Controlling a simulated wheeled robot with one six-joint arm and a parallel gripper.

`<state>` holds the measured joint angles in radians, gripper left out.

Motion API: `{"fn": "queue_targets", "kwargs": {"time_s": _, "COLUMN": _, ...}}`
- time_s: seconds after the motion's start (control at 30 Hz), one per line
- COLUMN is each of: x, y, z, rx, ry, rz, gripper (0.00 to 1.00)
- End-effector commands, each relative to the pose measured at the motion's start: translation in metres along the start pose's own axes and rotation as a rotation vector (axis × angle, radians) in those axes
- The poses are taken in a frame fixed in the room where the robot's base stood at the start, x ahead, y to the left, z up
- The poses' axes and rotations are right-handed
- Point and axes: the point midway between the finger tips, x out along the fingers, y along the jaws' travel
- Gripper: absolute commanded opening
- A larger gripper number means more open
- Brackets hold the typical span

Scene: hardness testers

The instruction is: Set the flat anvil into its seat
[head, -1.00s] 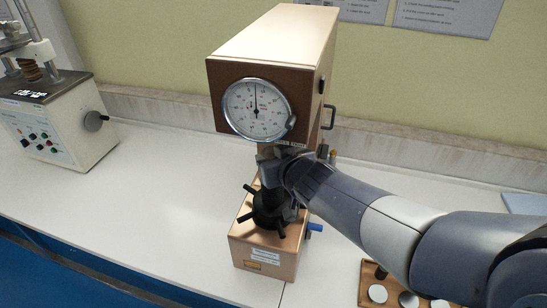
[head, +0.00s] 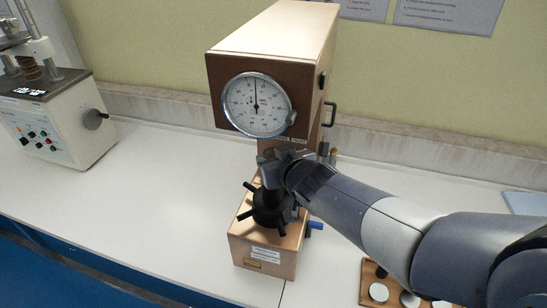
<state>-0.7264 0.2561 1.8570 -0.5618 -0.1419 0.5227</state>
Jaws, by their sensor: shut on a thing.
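The copper-brown hardness tester (head: 262,65) with a round dial (head: 256,104) stands in the middle of the bench. My gripper (head: 272,170) is under the tester's head, just above the black spoked handwheel (head: 268,209) on its base. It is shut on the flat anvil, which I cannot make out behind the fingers. The seat at the top of the screw is also hidden by my gripper, so I cannot tell whether the anvil touches it.
A wooden tray (head: 366,290) with several round test blocks lies at the lower right, partly behind my arm. A second, cream tester (head: 60,125) stands at the left. The white bench (head: 165,185) between the testers is clear. A blue knob (head: 315,225) sticks out right of the base.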

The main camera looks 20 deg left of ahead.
Motion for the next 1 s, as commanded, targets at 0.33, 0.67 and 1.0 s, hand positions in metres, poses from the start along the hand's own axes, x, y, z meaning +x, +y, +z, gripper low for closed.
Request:
{"fn": "queue_targets", "kwargs": {"time_s": 0.33, "x": 0.0007, "y": -0.0001, "z": 0.0012, "rx": 0.001, "ry": 0.001, "rz": 0.0, "gripper": 0.41}}
{"fn": "queue_targets", "kwargs": {"time_s": 0.67, "x": 0.0008, "y": 0.0, "z": 0.0016, "rx": 0.001, "ry": 0.001, "rz": 0.0, "gripper": 0.65}}
{"fn": "queue_targets", "kwargs": {"time_s": 1.0, "x": 0.0009, "y": 0.0, "z": 0.0023, "rx": 0.001, "ry": -0.001, "rz": 0.0, "gripper": 0.55}}
